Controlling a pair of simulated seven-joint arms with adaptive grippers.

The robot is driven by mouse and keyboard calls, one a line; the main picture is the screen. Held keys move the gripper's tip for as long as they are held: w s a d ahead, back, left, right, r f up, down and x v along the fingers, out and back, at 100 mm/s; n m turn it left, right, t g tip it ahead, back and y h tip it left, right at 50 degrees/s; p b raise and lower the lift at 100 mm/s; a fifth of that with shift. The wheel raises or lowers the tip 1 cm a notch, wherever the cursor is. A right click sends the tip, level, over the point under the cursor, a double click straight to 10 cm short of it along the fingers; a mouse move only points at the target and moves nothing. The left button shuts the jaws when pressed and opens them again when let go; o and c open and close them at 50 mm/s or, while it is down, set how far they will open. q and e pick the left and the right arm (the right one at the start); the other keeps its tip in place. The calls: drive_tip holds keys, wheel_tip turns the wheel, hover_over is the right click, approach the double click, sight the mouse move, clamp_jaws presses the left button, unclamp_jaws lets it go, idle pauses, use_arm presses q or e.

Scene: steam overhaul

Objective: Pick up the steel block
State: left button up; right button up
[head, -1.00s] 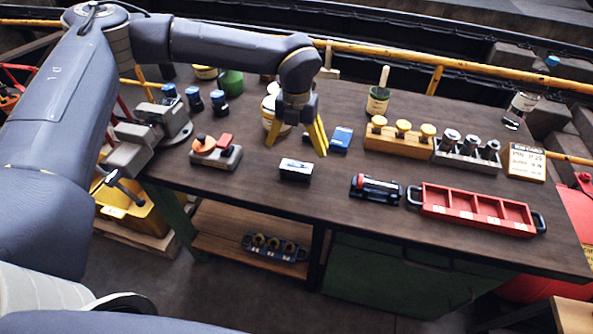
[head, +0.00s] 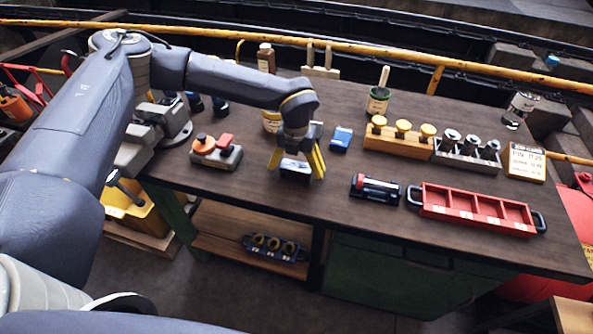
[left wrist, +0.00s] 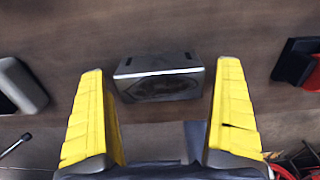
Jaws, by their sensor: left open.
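The steel block (head: 295,167) is a small grey block with a dark top, lying on the workbench near its front edge. In the left wrist view the block (left wrist: 158,77) lies just beyond and between my two yellow fingertips, with bare bench showing on both sides of it. My left gripper (head: 300,172) is open over the block in the head view, and its fingers partly hide the block. The left gripper's fingers (left wrist: 160,85) hold nothing. I cannot tell how high the fingertips are above the bench. My right gripper is not in view.
An orange-and-red fixture (head: 216,152) stands left of the block, with a vise (head: 160,125) behind it. A blue box (head: 341,138) lies behind to the right. A dark tool with a red part (head: 375,188) and a red tray (head: 475,208) lie to the right.

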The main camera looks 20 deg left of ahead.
use_arm(q)
drive_tip(key=shift+f, duration=0.55)
drive_tip(key=shift+r, duration=0.15)
drive_tip(key=c, duration=1.5)
